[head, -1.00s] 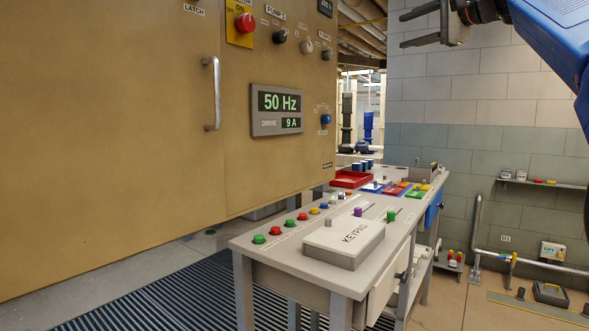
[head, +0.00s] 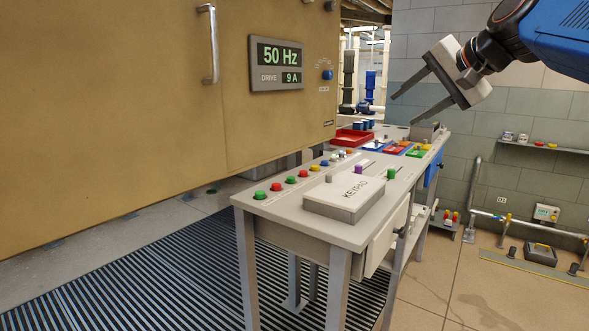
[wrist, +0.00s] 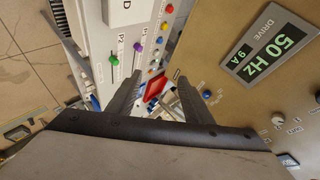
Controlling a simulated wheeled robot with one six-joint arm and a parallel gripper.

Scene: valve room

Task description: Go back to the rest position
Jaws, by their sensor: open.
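My gripper (head: 404,99) is in the upper right of the head view, in the air above the far end of the control bench (head: 292,230). Its two dark fingers are spread apart with nothing between them, and they point left and down. In the wrist view the open fingers (wrist: 152,92) show over the bench, with a red tray (wrist: 156,88) visible beyond them. My gripper touches nothing that I can see.
A tan cabinet (head: 130,120) with a handle (head: 210,44) and a "50 Hz" display (head: 276,64) fills the left. A wall shelf (head: 545,147) is at right.

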